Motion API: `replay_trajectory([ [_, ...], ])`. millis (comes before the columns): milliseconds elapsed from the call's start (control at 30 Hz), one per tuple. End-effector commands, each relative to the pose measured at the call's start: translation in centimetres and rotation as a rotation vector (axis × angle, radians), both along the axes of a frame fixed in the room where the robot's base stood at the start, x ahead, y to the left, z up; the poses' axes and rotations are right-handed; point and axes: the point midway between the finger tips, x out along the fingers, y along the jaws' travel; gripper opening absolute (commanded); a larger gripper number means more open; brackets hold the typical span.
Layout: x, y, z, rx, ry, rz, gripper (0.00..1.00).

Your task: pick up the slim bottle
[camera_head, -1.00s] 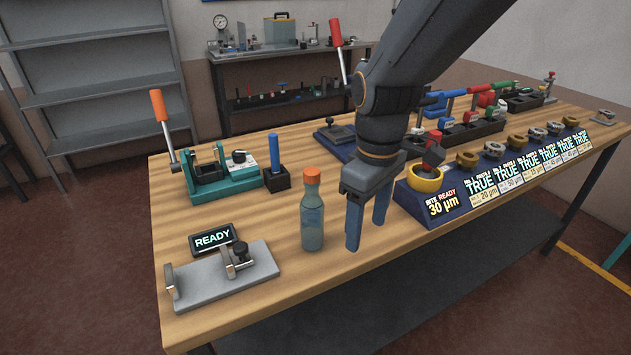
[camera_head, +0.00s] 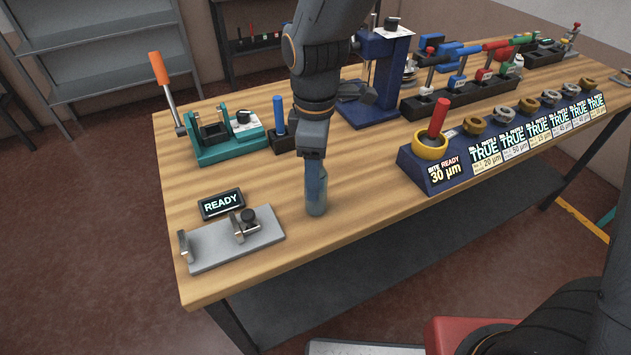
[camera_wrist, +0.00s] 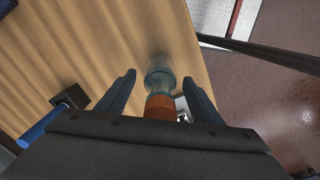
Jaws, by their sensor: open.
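The slim bottle (camera_head: 316,197) stands upright on the wooden workbench, near its front edge. It is bluish and see-through. Its orange cap shows in the wrist view (camera_wrist: 159,106) but is hidden by my gripper in the head view. My gripper (camera_head: 314,176) is over the bottle, pointing down. In the wrist view its two fingers (camera_wrist: 160,88) are apart, one on each side of the bottle's upper part, with gaps visible beside it.
A grey metal fixture (camera_head: 215,245) and a READY display (camera_head: 221,204) lie left of the bottle. A green-teal clamp (camera_head: 225,145) and a blue-handled tool in a black block (camera_head: 283,138) stand behind. A blue gauge stand (camera_head: 447,168) is right.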

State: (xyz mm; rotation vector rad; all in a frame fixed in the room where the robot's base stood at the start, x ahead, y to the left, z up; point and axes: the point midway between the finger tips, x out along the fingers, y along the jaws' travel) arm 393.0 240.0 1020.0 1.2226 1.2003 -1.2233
Motion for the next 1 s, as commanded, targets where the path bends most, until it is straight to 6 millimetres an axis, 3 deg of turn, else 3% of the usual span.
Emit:
replay_trajectory([
  [367,-0.1,0.1,-1.0,0.000,-0.001,0.001,0.58],
  [600,0.0,0.1,-0.9,0.000,0.000,0.001,0.18],
  [633,0.0,0.1,-0.9,0.000,0.000,0.001,0.16],
  [1000,0.1,0.1,0.1,0.002,-0.004,0.001,0.16],
])
